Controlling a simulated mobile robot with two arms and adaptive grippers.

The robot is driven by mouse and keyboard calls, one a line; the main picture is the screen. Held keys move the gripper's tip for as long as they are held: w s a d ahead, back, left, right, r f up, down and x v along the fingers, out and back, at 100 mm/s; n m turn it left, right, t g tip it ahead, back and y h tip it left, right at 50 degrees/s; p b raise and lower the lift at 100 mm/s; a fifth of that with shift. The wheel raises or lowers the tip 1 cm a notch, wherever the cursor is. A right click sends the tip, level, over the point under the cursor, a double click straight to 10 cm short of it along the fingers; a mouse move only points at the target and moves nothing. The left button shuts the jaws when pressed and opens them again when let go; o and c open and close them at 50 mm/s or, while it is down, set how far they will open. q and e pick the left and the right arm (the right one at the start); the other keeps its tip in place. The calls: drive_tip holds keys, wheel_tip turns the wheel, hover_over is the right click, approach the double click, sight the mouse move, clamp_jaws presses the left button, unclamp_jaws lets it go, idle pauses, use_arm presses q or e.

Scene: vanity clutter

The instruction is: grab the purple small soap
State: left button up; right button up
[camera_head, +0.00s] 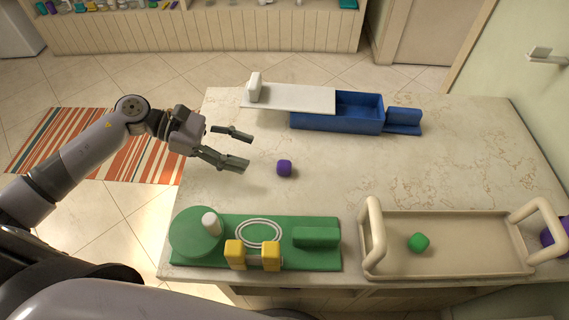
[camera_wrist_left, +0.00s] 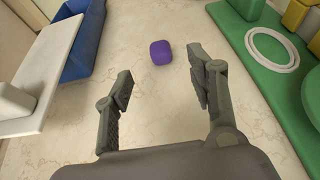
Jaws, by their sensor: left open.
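The purple small soap (camera_head: 284,168) is a small rounded cube lying on the marble counter, left of its middle. It also shows in the left wrist view (camera_wrist_left: 160,52), beyond the fingertips and roughly between their lines. My left gripper (camera_head: 240,148) is open and empty, to the left of the soap and apart from it, with its fingers pointing toward it. In the left wrist view the two fingers (camera_wrist_left: 158,72) are spread wide with bare counter between them. My right gripper is not in view.
A blue box (camera_head: 345,122) with a white sliding lid (camera_head: 300,97) stands behind the soap. A green tray (camera_head: 200,256) with yellow blocks (camera_head: 270,255) lies in front. A beige handled tray (camera_head: 460,258) holds a green cube (camera_head: 418,242). A larger purple object (camera_head: 555,236) is at the right edge.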

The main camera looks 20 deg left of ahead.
sight(280, 163)
use_arm(q)
drive_tip(key=x, duration=0.4)
drive_tip(key=shift+w+p, duration=0.1)
drive_tip(key=shift+p, duration=0.2)
drive_tip(key=shift+d+f, duration=0.15)
drive_tip(key=shift+d, duration=0.3)
drive_tip(key=p+x, duration=0.1)
drive_tip(key=x, duration=0.4)
drive_tip(key=shift+w+a, duration=0.1)
drive_tip(key=shift+d+f, duration=0.15)
drive_tip(key=shift+d, duration=0.05)
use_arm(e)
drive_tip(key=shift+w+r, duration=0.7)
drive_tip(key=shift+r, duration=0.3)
use_arm(q)
drive_tip(key=shift+c, duration=0.2)
drive_tip(key=c, duration=1.1)
